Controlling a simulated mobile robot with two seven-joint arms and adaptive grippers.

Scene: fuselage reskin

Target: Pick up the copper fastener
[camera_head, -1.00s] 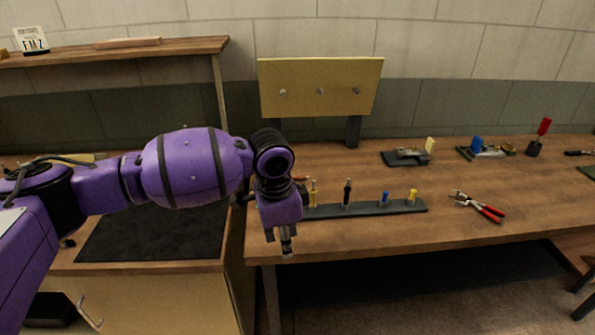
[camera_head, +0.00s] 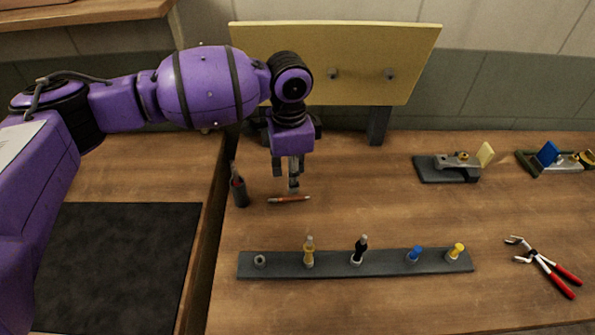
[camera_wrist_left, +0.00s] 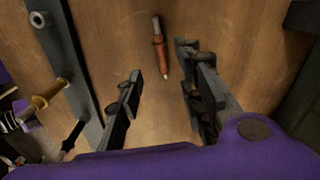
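The copper fastener (camera_head: 289,199), orange-brown with a silvery tip, lies on its side on the bench behind the fastener rack. In the left wrist view the copper fastener (camera_wrist_left: 159,52) shows beyond the gap between the fingers, untouched. My left gripper (camera_head: 289,184) points down just behind and above it in the head view. In the left wrist view my left gripper (camera_wrist_left: 163,92) has its two fingers spread with only wood between them. My right gripper is in neither view.
The dark rack (camera_head: 333,264) holds brass, black, blue and yellow upright pieces, with an empty-looking socket at its left end. Pliers (camera_head: 543,266) lie at right. A yellow panel (camera_head: 355,60) stands behind.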

